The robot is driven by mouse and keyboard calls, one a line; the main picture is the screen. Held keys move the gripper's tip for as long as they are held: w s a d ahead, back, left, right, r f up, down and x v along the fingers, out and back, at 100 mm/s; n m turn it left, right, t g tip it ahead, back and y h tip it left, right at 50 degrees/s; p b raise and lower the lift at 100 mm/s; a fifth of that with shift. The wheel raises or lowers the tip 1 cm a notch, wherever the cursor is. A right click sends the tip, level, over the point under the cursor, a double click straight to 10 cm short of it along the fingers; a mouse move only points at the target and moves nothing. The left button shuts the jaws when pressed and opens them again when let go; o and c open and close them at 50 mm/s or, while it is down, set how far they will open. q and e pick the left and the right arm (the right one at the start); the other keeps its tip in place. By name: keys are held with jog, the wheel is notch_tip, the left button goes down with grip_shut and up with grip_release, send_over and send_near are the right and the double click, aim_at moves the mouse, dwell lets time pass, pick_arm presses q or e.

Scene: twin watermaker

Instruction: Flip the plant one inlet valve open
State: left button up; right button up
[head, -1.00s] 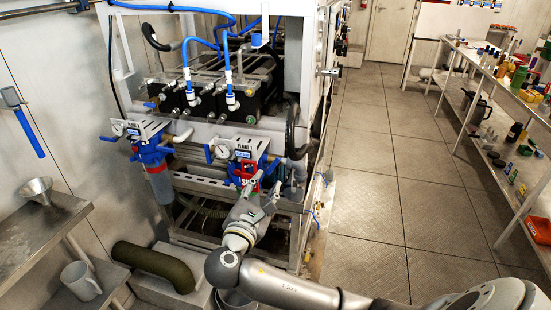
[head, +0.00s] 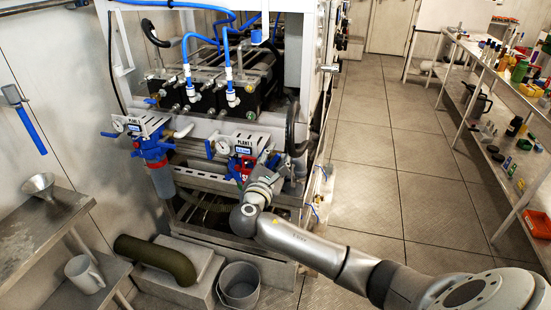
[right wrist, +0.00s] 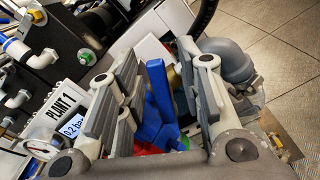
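The plant one unit, with its white PLANT 1 panel (head: 243,145), a gauge and blue and red fittings, is mounted on the front of the machine frame. The panel also shows in the right wrist view (right wrist: 62,110). There, a blue valve handle (right wrist: 158,95) stands between the fingers of my right gripper (right wrist: 155,52). The fingers are apart, with gaps on both sides of the handle. In the head view my right gripper (head: 268,172) is at the right side of the plant one unit and partly hides its fittings. My left gripper is not in view.
A grey fitting (right wrist: 228,62) stands close beside the right finger. A grey bucket (head: 239,285) is on the floor below. A shelf (head: 490,90) with many items stands right; the floor between is clear.

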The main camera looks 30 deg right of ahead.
jog(key=shift+c, duration=0.4)
grip_shut()
